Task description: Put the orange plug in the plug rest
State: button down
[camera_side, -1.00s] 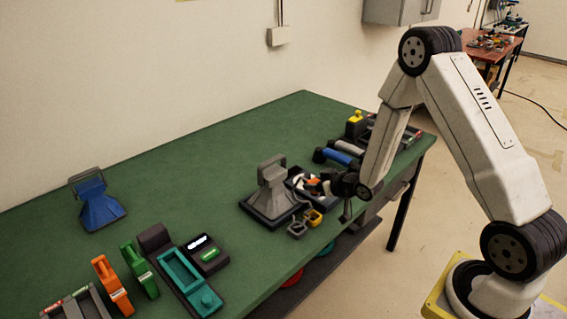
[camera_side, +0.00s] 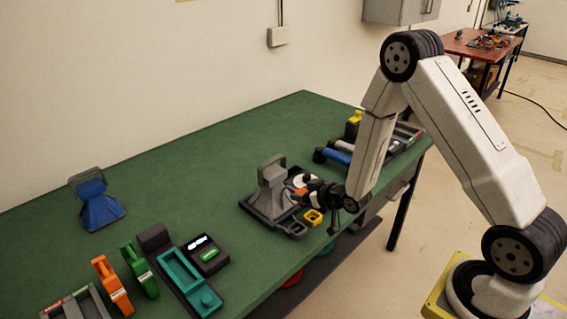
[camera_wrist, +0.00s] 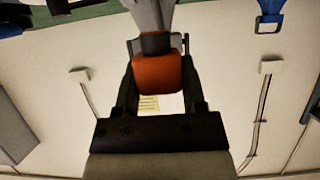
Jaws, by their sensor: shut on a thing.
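My gripper (camera_side: 308,189) is shut on the orange plug (camera_wrist: 158,73), which sits between the two fingers in the wrist view. The plug has a dark collar at the end away from my palm. In the side view a bit of orange (camera_side: 299,191) shows at the fingertips, beside the grey horn-shaped stand (camera_side: 273,191). In the wrist view grey body (camera_wrist: 152,14) lies just beyond the collar; I cannot tell whether they touch. Two small square holders, one yellow (camera_side: 313,217) and one grey (camera_side: 294,230), are below the gripper. I cannot tell which thing is the plug rest.
A blue horn-shaped stand (camera_side: 100,208) is at the far left. Orange (camera_side: 111,284) and green (camera_side: 139,271) handsets, a teal cradle (camera_side: 185,278) and a dark display box (camera_side: 206,253) are at the front left. Blue and grey cylinders lie behind my forearm. The green table's middle is clear.

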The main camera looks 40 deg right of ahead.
jog(key=shift+s+a+f, duration=0.1)
jog(key=shift+a+f, duration=0.25)
jog(key=shift+f, duration=0.45)
jog(key=shift+w+a+f, duration=0.1)
jog(key=shift+a+f, duration=0.25)
jog(key=shift+f, duration=0.5)
jog(key=shift+s+a+f, duration=0.1)
jog(key=shift+a+f, duration=0.25)
jog(key=shift+f, duration=0.45)
jog(key=shift+f, duration=1.75)
jog(key=shift+f, duration=0.3)
jog(key=shift+c, duration=0.8)
grip_release()
jog(key=shift+r, duration=0.15)
